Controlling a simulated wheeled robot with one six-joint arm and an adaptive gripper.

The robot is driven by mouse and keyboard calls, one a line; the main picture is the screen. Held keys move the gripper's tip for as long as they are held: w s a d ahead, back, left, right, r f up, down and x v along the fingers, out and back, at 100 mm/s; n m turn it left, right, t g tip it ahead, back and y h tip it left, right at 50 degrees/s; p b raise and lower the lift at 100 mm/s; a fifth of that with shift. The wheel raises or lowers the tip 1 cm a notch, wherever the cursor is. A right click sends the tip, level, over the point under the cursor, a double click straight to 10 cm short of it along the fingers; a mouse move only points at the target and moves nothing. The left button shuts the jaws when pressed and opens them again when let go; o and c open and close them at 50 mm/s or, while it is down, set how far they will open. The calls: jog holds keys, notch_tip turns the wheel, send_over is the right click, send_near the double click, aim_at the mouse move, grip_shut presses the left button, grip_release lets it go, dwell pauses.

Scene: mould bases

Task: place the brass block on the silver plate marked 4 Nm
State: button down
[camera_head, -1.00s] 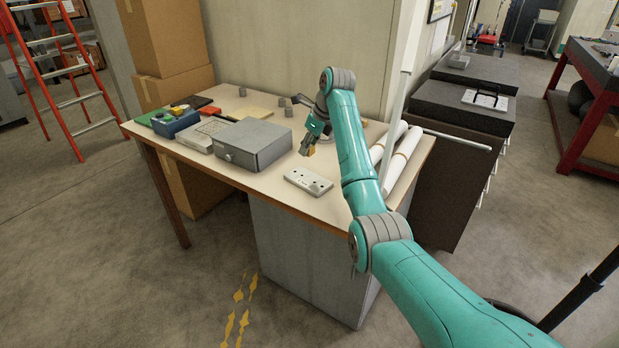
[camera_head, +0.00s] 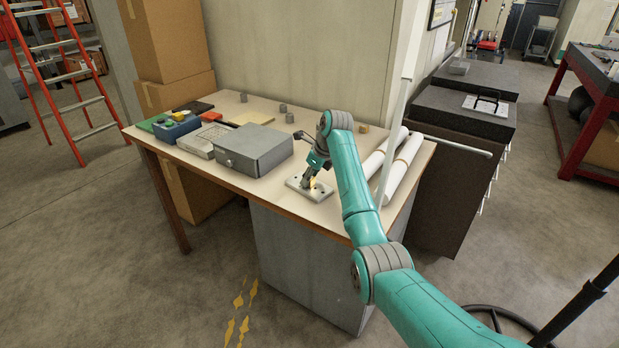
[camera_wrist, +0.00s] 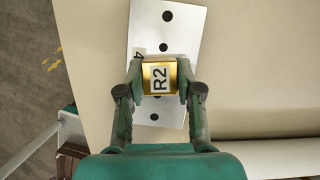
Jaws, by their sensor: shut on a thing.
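In the head view the block (camera_head: 312,183) is at my gripper (camera_head: 311,182), over the plate (camera_head: 296,184) near the table's front edge. I cannot tell whether the block touches the plate.
A grey metal box (camera_head: 252,150) stands left of the plate. White paper rolls (camera_head: 400,170) lie to the right. Small grey blocks (camera_head: 283,108) and a brass-coloured block (camera_head: 363,128) sit farther back. The table's front edge is close to the plate.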

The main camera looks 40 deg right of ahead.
jog(key=shift+f, duration=0.1)
jog(key=c, duration=0.8)
grip_release()
jog(key=shift+o, duration=0.2)
jog(key=v, duration=1.2)
